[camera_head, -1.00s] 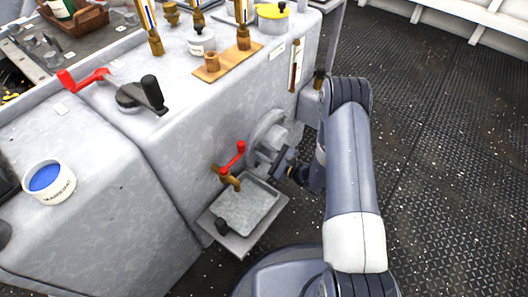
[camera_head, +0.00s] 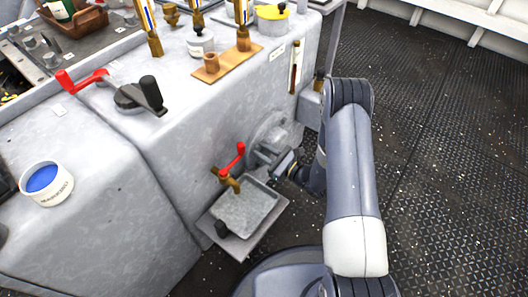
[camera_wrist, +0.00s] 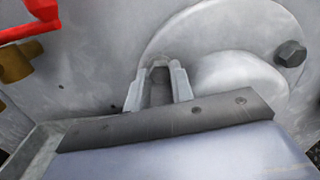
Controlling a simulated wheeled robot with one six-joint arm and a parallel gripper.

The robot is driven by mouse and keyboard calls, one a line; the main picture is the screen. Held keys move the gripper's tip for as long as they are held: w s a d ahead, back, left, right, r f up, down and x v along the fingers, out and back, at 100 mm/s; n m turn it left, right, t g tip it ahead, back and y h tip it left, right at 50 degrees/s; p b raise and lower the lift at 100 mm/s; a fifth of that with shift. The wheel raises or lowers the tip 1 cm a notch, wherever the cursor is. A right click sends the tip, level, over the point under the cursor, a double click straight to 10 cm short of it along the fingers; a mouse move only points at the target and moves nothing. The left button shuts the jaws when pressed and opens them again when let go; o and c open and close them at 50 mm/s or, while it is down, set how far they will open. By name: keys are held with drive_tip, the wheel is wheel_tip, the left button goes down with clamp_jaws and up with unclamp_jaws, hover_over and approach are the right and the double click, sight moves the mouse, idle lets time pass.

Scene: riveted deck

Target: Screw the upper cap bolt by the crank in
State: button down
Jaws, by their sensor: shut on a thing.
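The round grey cap plate (camera_head: 268,130) sits on the front face of the pale grey casing, and its disc also shows in the wrist view (camera_wrist: 225,35). My gripper (camera_wrist: 158,72) is at the cap plate's lower left edge, pointing at the casing. Its fingers are shut on a small dark grey piece (camera_wrist: 160,88), taken to be the cap bolt; its head and thread are mostly hidden between the fingers. Another hex bolt head (camera_wrist: 290,54) stands at the disc's right side. In the head view my gripper (camera_head: 283,160) is partly hidden against the cap.
A brass tap (camera_head: 228,181) with a red lever (camera_head: 235,156) is left of the cap, above a metal drip tray (camera_head: 244,212). Deck floor (camera_head: 440,170) is clear at right.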

drive_tip(key=shift+f, duration=0.1)
drive_tip(key=c, duration=1.2)
unclamp_jaws()
